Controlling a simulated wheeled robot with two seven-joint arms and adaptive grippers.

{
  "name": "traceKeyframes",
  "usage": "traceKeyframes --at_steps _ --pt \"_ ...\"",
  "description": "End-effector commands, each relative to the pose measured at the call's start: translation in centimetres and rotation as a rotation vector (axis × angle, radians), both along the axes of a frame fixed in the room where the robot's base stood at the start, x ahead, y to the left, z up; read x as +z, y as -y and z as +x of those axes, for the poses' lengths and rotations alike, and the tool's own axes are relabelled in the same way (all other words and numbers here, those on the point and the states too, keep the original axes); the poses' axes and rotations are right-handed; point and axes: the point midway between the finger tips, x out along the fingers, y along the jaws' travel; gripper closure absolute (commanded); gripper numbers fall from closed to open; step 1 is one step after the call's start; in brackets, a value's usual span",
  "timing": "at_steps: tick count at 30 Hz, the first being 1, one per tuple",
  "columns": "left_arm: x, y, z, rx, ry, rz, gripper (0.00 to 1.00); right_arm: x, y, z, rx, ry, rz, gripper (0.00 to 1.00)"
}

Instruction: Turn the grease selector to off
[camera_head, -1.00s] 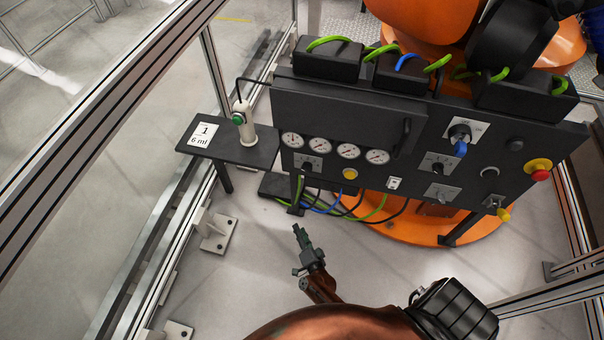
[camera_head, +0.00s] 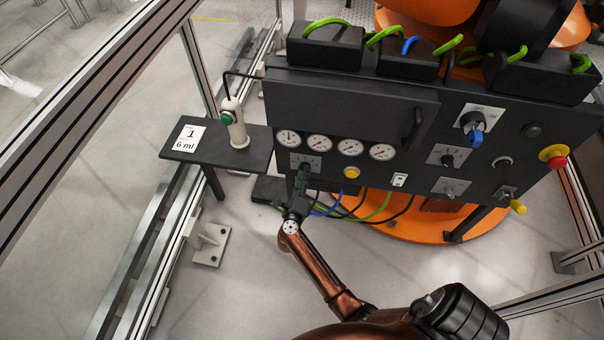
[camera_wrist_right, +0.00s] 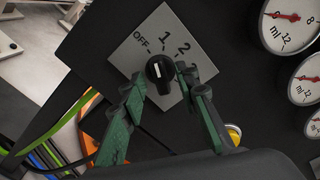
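The grease selector is a black knob (camera_wrist_right: 158,72) on a light plate marked OFF, 1 and 2. It shows a short white mark, but I cannot tell for sure which label it points at. In the head view the selector plate (camera_head: 294,159) sits below the left gauges, partly covered by my gripper. My right gripper (camera_head: 302,176) is just in front of it. In the right wrist view its green fingers (camera_wrist_right: 158,76) are open, one on each side of the knob. I cannot tell whether they touch it. My left gripper is not in view.
The black panel (camera_head: 350,105) carries several gauges (camera_head: 350,147), a yellow button (camera_head: 351,172), a blue-handled switch (camera_head: 475,136) and a red emergency stop (camera_head: 556,160). A small shelf (camera_head: 255,150) with a pale cylinder (camera_head: 234,122) stands at left. Cables hang below the panel.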

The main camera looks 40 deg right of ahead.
Motion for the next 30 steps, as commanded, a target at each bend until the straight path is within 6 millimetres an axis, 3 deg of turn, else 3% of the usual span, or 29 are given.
traceKeyframes --at_steps 12,24,30 --pt "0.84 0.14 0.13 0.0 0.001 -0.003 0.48 0.04 0.65 0.54 0.0 -0.001 -0.001 0.72" --pt "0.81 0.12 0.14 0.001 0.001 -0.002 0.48 0.0 0.66 0.52 0.0 -0.001 -0.001 0.99" --pt "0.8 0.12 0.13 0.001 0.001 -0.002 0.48 -0.01 0.65 0.52 0.0 -0.001 -0.001 1.0"
